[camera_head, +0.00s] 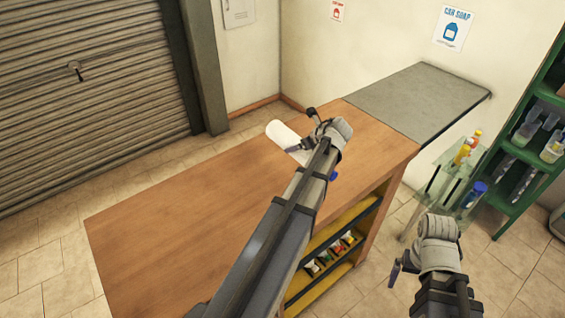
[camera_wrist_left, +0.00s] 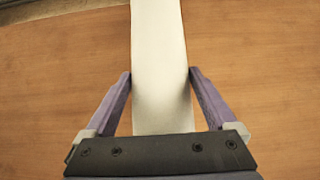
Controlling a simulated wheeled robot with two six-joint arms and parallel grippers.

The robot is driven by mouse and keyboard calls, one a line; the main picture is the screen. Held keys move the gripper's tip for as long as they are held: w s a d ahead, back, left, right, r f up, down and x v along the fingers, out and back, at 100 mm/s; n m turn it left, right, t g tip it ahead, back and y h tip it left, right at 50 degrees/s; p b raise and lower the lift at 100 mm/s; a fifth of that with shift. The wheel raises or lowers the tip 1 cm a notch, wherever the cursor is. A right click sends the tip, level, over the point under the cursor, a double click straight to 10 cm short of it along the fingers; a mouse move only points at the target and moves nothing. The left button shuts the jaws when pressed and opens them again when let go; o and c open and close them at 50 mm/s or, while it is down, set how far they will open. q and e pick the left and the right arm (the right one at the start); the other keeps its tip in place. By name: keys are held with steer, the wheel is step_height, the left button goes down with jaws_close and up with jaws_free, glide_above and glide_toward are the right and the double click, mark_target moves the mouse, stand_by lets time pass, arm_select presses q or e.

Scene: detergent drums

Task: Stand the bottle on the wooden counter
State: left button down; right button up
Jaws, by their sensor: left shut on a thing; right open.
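The white bottle (camera_head: 283,135) is over the wooden counter (camera_head: 180,225) in the head view. It looks laid over rather than upright, and a blue bit (camera_head: 333,176) shows past my arm, perhaps its cap. My left gripper (camera_head: 303,147) is shut on the bottle. In the left wrist view, the purple fingers (camera_wrist_left: 159,82) flank the bottle's white body (camera_wrist_left: 160,50), with the counter's wood (camera_wrist_left: 60,70) behind it. Whether the bottle touches the counter is hard to tell. My right gripper (camera_head: 397,270) is open and empty, off the counter's right side.
The counter's left and front part is bare. A grey slab (camera_head: 420,100) adjoins its far right end. Coloured items (camera_head: 330,258) sit on the shelf under the counter. A glass stand (camera_head: 445,185) with bottles and a green shelf rack (camera_head: 520,165) stand at the right.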

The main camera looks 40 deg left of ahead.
arm_select(q)
steer(key=shift+f+b, duration=2.75)
steer(key=shift+f, duration=0.2)
step_height(320, 180, down, 4)
steer(key=b, duration=0.3)
steer(key=shift+r+b, duration=0.15)
steer(key=shift+b, duration=0.2)
jaws_free()
steer(key=shift+s+d+r+p, duration=0.1)
steer(key=shift+d+r+p, duration=0.05)
steer(key=shift+r+p, duration=0.2)
steer(key=p+v, duration=0.7)
steer(key=v, duration=0.3)
steer(key=shift+s+d+r+p, duration=0.2)
steer(key=shift+d+r+p, duration=0.2)
steer(key=shift+d, duration=0.1)
steer(key=shift+f, duration=0.1)
